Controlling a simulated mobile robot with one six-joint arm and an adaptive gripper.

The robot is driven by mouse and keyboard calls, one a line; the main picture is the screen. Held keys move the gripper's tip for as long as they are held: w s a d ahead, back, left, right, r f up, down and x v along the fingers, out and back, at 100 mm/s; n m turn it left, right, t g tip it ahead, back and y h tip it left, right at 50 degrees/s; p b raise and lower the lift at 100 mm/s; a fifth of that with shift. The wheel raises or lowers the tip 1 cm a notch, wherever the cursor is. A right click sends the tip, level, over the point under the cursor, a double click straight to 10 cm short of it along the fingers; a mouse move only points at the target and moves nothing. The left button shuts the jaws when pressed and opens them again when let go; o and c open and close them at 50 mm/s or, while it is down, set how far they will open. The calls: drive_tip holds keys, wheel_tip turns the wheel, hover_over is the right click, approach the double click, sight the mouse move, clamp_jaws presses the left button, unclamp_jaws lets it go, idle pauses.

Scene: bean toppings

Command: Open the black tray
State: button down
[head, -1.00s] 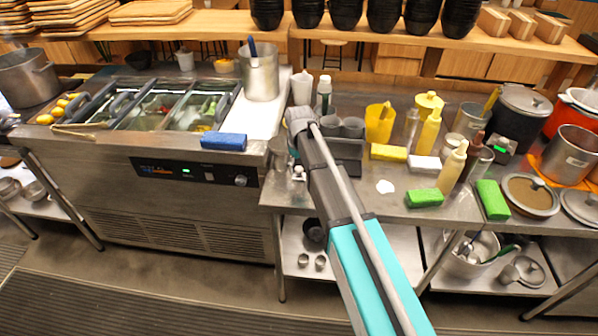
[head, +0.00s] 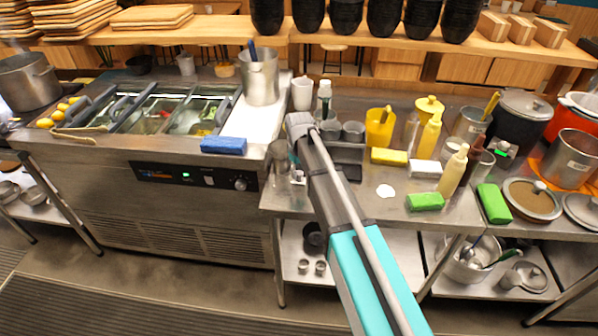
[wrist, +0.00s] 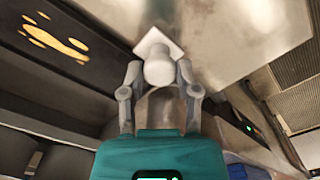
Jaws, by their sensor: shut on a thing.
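My gripper (wrist: 158,82) shows in the wrist view with both fingers closed around a pale, rounded knob-like piece (wrist: 159,70). A whitish square piece (wrist: 150,42) is just beyond it. In the head view my arm reaches to the front left of the right counter, and the fingertips are mostly hidden there. A dark tray-like holder (head: 347,151) with grey cups stands just right of my arm, partly covered by it. Dark-framed bins (head: 88,108) sit in the cold table at left. I cannot tell which of these is the black tray, or whether the held piece belongs to it.
A blue sponge (head: 223,145) lies on the cold table's front edge. Clear cups (head: 279,165) stand close beside my gripper. A yellow sponge (head: 389,156), green sponge (head: 425,202) and sauce bottle (head: 453,170) crowd the right counter. The floor in front is clear.

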drive_tip(key=shift+s, duration=0.95)
drive_tip(key=shift+c, duration=1.7)
unclamp_jaws()
drive_tip(key=shift+w, duration=0.15)
